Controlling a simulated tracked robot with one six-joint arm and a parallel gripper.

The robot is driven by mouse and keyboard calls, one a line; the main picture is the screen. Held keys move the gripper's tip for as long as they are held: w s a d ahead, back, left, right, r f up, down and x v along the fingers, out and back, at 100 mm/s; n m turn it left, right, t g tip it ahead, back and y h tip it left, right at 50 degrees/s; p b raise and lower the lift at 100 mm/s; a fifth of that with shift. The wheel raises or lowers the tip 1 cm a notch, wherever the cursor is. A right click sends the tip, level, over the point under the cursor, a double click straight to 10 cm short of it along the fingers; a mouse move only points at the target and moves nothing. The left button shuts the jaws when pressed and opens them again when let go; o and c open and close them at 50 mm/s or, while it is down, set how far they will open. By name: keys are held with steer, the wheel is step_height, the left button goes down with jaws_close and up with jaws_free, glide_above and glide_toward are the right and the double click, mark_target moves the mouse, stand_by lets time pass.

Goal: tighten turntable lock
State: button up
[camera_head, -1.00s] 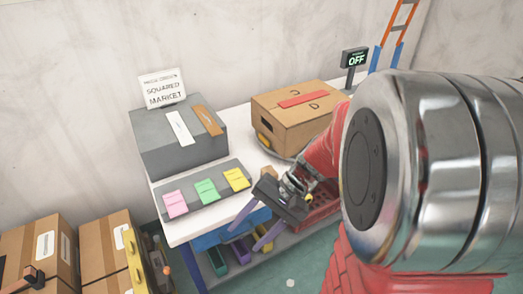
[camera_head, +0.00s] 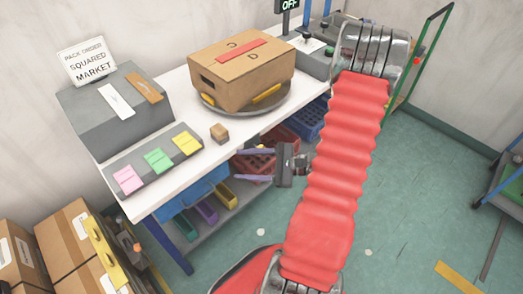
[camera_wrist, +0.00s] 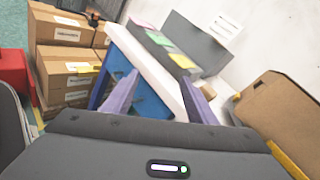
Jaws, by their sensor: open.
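The turntable (camera_head: 244,113) is a grey disc on the white workbench, with a large cardboard box (camera_head: 240,78) on it. Yellow pieces (camera_head: 268,94) sit at the box's lower edge. A small brown block (camera_head: 219,132) stands on the bench in front of the disc; I cannot tell whether it is the lock. My gripper (camera_head: 238,165) is open and empty, off the bench's front edge, right of the block and in front of the turntable. In the wrist view its two purple fingers (camera_wrist: 158,84) are apart, with the box at the right edge.
The white workbench (camera_head: 130,200) carries a grey strip with pink, green and yellow cards (camera_head: 157,159), a grey box (camera_head: 112,108) and a sign (camera_head: 88,61). Bins and crates (camera_head: 254,163) lie below. Cartons (camera_head: 70,240) stand at lower left. An OFF display (camera_head: 289,5) is behind.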

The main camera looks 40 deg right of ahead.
steer(key=s+d+f+m+t+h, duration=0.5)
steer(key=d+f+m+h, duration=0.4)
steer(key=d, duration=0.4)
steer(key=shift+s+d+f+m+h, duration=0.3)
steer(key=shift+s+f+m, duration=0.25)
steer(key=shift+f+m, duration=0.25)
steer(key=shift+w+a, duration=0.1)
steer(key=shift+w, duration=0.05)
steer(key=shift+w+a, duration=0.2)
steer(key=shift+w, duration=6.6)
steer(key=shift+d, duration=0.1)
steer(key=c, duration=1.1)
